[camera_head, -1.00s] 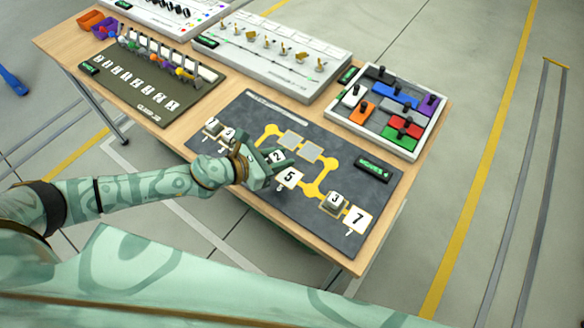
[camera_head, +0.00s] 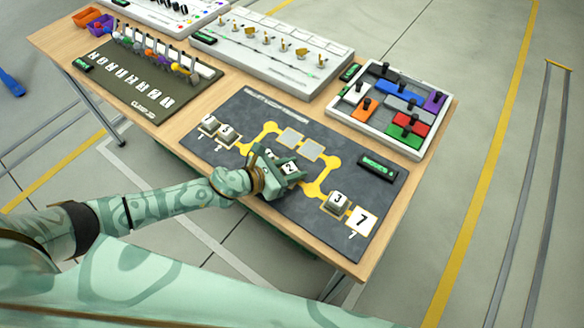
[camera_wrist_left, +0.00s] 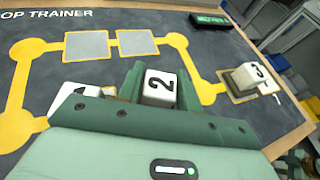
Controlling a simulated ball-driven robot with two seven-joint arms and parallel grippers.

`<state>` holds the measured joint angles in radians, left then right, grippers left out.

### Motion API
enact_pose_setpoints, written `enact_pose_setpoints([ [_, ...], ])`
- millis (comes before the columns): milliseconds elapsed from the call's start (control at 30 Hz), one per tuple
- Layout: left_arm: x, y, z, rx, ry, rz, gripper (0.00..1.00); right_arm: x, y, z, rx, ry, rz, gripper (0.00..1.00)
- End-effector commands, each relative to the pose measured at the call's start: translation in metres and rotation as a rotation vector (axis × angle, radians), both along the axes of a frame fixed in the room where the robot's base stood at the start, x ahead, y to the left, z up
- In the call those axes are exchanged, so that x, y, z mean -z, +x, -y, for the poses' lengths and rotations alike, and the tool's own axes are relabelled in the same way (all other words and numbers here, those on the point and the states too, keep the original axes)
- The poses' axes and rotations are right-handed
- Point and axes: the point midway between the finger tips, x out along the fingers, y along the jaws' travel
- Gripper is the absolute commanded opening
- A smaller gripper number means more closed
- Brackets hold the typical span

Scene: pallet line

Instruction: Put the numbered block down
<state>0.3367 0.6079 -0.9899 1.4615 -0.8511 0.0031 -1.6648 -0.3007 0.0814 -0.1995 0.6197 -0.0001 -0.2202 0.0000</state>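My left gripper (camera_head: 282,170) is over the front middle of the dark board (camera_head: 330,228). In the left wrist view its green fingers (camera_wrist_left: 157,88) are on both sides of a white block marked 2 (camera_wrist_left: 160,88), shut on it. This block also shows in the head view (camera_head: 289,168), over the spot where a square marked 5 was visible. I cannot tell whether its underside touches the board. Another white block (camera_wrist_left: 82,93) is just left of the fingers, partly hidden, its number hard to read. My right gripper is not in view.
Two grey squares (camera_head: 301,143) behind the gripper are bare. A coloured puzzle tray (camera_head: 392,149) is at the back right.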

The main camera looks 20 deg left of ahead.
Motion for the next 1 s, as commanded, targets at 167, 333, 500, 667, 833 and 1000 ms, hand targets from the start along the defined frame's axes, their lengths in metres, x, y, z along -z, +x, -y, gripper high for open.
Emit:
enact_pose_setpoints([
  [167,0.001,-0.001,-0.001,-0.001,0.002,-0.002,0.51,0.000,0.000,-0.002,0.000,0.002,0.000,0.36],
  [333,-0.001,-0.001,-0.001,-0.001,0.002,-0.002,0.51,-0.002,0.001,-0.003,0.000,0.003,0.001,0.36],
  [500,-0.009,-0.013,-0.013,-0.002,0.003,-0.003,0.51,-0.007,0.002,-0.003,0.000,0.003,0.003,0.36],
  [667,-0.024,-0.040,-0.036,0.000,0.004,-0.003,0.51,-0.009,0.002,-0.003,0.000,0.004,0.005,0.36],
  [833,-0.038,-0.065,-0.059,0.000,0.003,-0.003,0.51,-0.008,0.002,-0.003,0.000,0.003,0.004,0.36],
  [1000,-0.046,-0.080,-0.072,0.000,0.002,-0.002,0.51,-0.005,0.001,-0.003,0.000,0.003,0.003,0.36],
])
